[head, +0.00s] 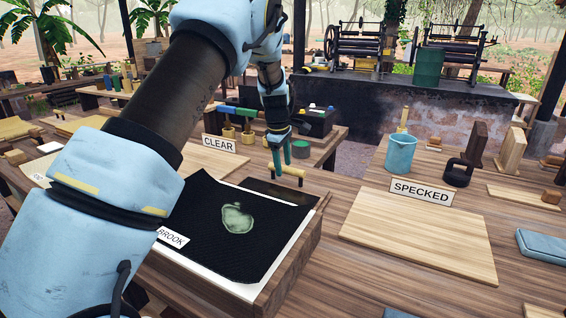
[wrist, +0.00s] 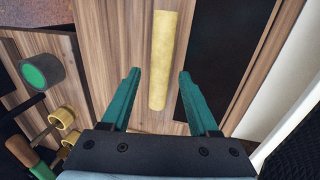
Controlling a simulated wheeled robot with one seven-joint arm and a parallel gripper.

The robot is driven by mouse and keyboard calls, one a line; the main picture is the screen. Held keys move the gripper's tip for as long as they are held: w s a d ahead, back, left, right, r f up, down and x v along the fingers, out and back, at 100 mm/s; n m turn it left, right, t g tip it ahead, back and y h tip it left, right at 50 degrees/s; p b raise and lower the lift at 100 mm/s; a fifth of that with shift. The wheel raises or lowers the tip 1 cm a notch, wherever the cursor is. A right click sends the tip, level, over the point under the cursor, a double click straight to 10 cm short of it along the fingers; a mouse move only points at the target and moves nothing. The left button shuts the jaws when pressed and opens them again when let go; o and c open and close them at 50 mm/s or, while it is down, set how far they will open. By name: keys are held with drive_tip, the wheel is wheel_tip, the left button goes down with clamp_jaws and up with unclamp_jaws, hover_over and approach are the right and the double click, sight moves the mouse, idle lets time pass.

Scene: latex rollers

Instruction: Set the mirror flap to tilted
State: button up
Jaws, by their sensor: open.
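A dark flat panel (head: 268,192), which looks like the mirror flap, lies almost flat at the far end of a wooden box (head: 292,262). It also shows in the wrist view (wrist: 215,55), right of a pale yellow bar (wrist: 163,45). The bar stands out above the wood beside the panel in the head view (head: 289,171). My gripper (head: 278,165) points down at the bar. In the wrist view, its green fingers (wrist: 159,78) are open, one on each side of the bar with gaps; contact is not visible. The panel's hinge cannot be made out.
A black cloth (head: 195,222) with a pale green blob (head: 237,218) covers the box top. A green-topped pot (wrist: 38,70) and yellow-ended tools (wrist: 62,117) stand left of my gripper. A SPECKED board (head: 425,235) and blue cup (head: 400,153) are on the right.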

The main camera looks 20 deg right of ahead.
drive_tip(key=shift+f, duration=0.3)
drive_tip(key=shift+c, duration=0.4)
clamp_jaws()
idle(0.9)
